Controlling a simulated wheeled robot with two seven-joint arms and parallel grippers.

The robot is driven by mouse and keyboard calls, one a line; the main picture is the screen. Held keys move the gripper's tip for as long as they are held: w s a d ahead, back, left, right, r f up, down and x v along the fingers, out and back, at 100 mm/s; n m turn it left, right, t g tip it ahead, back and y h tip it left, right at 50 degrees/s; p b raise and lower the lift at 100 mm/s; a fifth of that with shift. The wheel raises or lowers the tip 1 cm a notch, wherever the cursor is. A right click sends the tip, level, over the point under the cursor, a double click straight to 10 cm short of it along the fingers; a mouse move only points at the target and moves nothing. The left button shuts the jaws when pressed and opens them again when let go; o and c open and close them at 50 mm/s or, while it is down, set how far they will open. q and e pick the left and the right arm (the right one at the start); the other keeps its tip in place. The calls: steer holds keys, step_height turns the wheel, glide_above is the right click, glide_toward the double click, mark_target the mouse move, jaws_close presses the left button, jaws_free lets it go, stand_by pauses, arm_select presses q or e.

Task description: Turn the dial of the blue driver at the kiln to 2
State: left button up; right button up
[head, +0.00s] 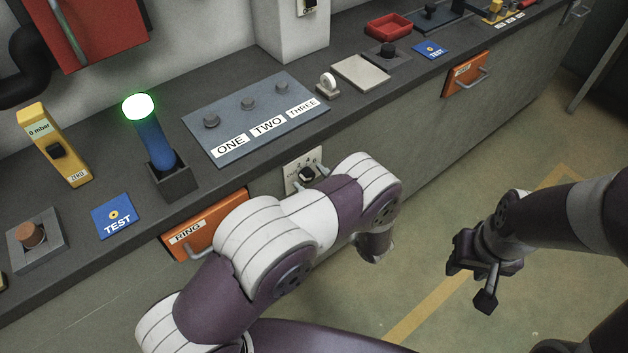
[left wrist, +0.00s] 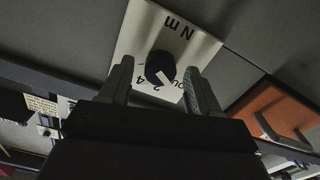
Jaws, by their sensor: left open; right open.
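The blue driver (head: 152,142) stands upright in a dark holder on the counter, its top glowing green. A dark round dial (head: 306,174) sits on a pale plate (head: 292,160) on the counter's front face. In the left wrist view the dial (left wrist: 160,66) has a white pointer mark, angled down and right towards the printed numbers; I cannot tell the exact number. The plate there reads "N m". My left gripper (left wrist: 160,74) is open, its fingers on either side of the dial; contact is unclear. My arm hides most of it in the head view. My right gripper (head: 473,282) is open and empty over the floor.
An orange RING drawer (head: 205,225) lies left of the dial, another orange drawer (head: 466,74) farther right. On the counter are a ONE TWO THREE panel (head: 255,115), a yellow meter (head: 62,150) and a blue TEST card (head: 115,216). The floor at right is open.

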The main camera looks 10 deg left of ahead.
arm_select(q)
steer(key=c, duration=1.1)
steer(key=shift+o, duration=0.2)
steer(key=shift+m, duration=0.3)
steer(key=m, duration=0.3)
steer(key=shift+p, duration=0.35)
steer(key=shift+m, duration=2)
steer(key=o, duration=1.1)
steer(key=shift+c, duration=0.2)
steer(key=shift+d, duration=0.1)
